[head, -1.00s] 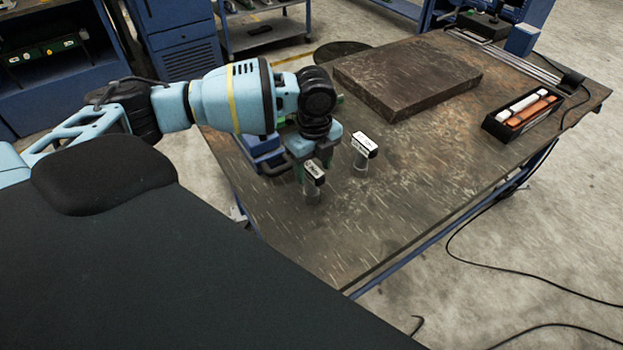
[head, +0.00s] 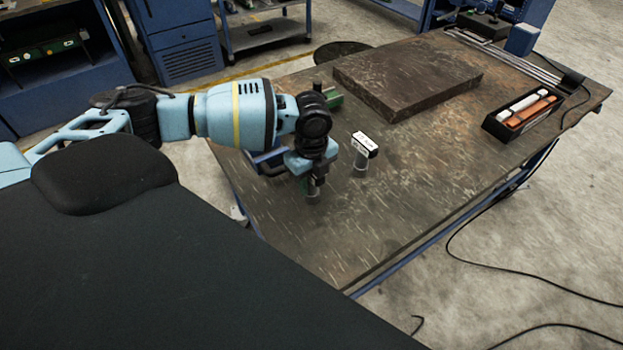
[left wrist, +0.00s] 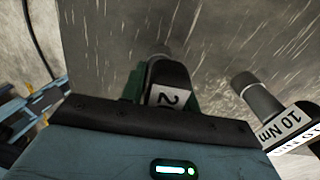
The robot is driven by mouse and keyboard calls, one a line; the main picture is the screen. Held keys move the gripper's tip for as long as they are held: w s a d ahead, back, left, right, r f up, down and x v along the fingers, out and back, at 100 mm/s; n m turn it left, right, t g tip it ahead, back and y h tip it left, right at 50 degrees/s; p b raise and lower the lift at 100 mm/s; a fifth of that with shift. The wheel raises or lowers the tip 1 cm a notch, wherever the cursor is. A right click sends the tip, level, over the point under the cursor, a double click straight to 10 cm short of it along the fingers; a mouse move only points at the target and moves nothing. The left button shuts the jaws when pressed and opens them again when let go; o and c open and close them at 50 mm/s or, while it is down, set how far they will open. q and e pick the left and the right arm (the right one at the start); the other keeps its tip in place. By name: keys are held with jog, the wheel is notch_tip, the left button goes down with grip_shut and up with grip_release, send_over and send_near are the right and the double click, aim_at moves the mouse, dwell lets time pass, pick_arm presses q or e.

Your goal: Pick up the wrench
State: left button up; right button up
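Two small upright tools with grey cylindrical lower ends and black heads with white labels stand on the workbench; I take them for the wrenches. The one marked 10 Nm (head: 364,145) stands apart to the right of my left gripper; it also shows in the left wrist view (left wrist: 262,100). The other wrench, with a label starting with 2 (left wrist: 168,85), is under my left gripper (head: 311,187), mostly hidden in the head view. Green finger parts show beside its head in the left wrist view; whether they grip it is unclear. My right gripper is out of view.
The worn workbench (head: 430,165) has a thick dark plate (head: 408,77) at the back. A black tray (head: 490,125) with white and orange items is at the right. A green object (head: 333,100) lies behind my gripper. The bench's front is clear.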

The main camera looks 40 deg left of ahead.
pick_arm(q)
grip_shut()
jog(key=shift+r, duration=0.15)
jog(key=shift+r, duration=0.55)
notch_tip(320, 180, up, 3)
jog(key=shift+a+f, duration=0.1)
jog(key=shift+f, duration=0.1)
jog(key=s+a+r, duration=0.1)
jog(key=s+a, duration=0.7)
jog(key=s, duration=0.6)
jog(key=w+d+r+n, duration=0.1)
jog(key=d+r+n, duration=0.2)
jog(key=d+n, duration=0.5)
jog(key=w+d+r+n, duration=0.2)
jog(key=d+n, duration=0.6)
jog(key=n, duration=0.5)
jog(key=shift+w+d+r+n, duration=0.3)
jog(key=shift+r+n, duration=0.1)
jog(key=shift+r, duration=0.2)
jog(key=shift+s, duration=0.2)
